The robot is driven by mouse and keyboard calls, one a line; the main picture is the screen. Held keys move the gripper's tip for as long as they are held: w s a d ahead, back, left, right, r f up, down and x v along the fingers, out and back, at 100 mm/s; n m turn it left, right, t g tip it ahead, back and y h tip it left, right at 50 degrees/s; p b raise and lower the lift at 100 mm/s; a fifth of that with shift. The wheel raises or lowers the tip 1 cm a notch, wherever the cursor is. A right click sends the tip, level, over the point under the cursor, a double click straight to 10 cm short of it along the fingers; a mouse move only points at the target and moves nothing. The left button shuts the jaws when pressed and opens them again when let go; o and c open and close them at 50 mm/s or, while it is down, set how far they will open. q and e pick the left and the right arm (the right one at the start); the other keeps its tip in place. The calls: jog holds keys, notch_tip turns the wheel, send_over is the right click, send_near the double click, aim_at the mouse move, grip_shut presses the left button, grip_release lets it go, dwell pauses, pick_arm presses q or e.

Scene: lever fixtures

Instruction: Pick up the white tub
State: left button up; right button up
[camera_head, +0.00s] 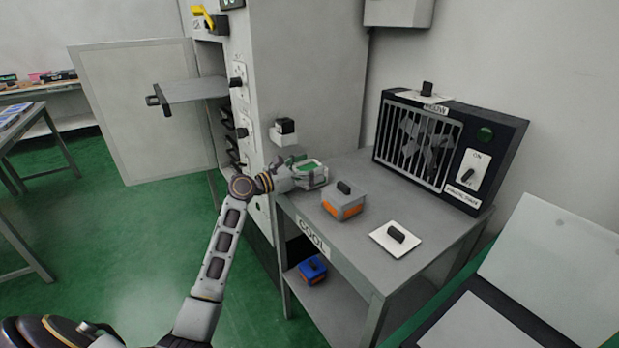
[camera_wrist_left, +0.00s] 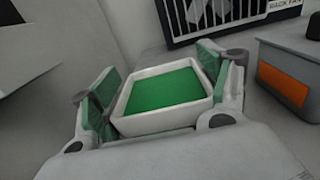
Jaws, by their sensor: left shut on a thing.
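The white tub (camera_wrist_left: 166,118) is a small square container with a green inside. In the left wrist view it sits between the two fingers of my left gripper (camera_wrist_left: 165,100), whose green pads are on either side of it. In the head view the tub (camera_head: 316,172) is at the far left corner of the grey table, with my left gripper (camera_head: 309,174) on it. Whether the tub rests on the table or is just above it I cannot tell. My right gripper is not in view.
On the grey table (camera_head: 350,242) are a grey-and-orange box (camera_head: 343,203), a white plate with a black knob (camera_head: 395,239) and a black fan unit (camera_head: 446,145). A tall grey cabinet (camera_head: 305,75) stands behind the gripper. A blue box (camera_head: 312,270) is on the lower shelf.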

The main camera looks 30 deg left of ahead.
pick_arm(q)
jog(key=shift+r, duration=0.1)
jog(key=shift+r+p, duration=0.35)
jog(key=shift+r, duration=0.4)
notch_tip(320, 180, up, 6)
jog(key=shift+r+p, duration=0.1)
jog(key=shift+p, duration=0.95)
jog(key=shift+r+p, duration=0.35)
jog(key=shift+r, duration=0.75)
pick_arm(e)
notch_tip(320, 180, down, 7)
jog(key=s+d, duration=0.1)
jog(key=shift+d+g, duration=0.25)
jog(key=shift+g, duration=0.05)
